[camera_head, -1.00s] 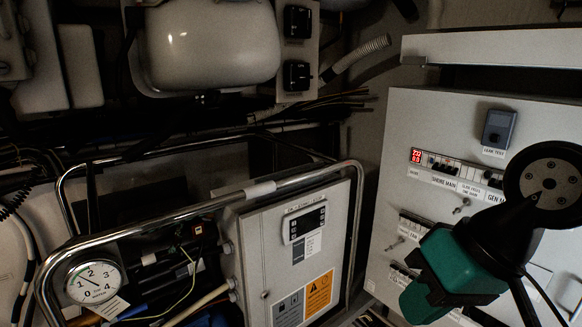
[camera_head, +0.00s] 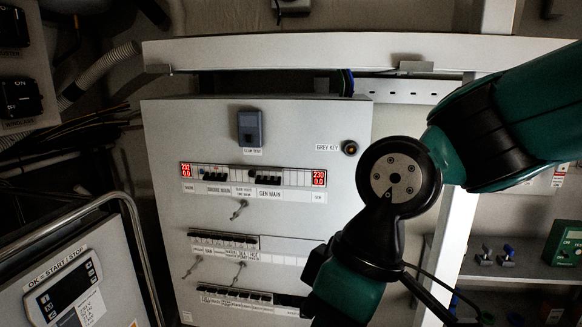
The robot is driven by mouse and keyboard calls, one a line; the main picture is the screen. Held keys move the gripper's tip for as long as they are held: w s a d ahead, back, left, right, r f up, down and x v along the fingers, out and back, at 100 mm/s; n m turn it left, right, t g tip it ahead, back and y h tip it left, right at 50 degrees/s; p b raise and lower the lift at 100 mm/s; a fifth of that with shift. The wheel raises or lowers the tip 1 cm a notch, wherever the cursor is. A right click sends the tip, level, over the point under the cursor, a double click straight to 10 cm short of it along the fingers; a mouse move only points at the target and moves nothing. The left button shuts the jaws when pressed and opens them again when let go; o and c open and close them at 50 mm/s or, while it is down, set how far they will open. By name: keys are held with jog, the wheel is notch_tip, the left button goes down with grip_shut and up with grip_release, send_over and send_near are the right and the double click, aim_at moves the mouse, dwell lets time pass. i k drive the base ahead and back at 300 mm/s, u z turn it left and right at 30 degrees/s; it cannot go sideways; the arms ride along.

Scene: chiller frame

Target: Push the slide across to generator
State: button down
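The grey-white switch panel (camera_head: 300,130) faces me in the middle of the view. Its top breaker row has the shore main breakers (camera_head: 214,177) on the left and the gen main breakers (camera_head: 268,180) on the right. A small label lies between them. The slide itself is too small to make out for sure, so I cannot tell which side it is on.
Red displays (camera_head: 319,179) flank the top row. A metal rail (camera_head: 132,215) and a start/stop box (camera_head: 75,290) stand at left. Shelves are at right.

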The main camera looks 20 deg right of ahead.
aim_at(252, 173)
jog(key=k, duration=1.25)
jog(key=u, duration=0.85)
jog(key=i, duration=1.65)
jog(key=z, duration=0.8)
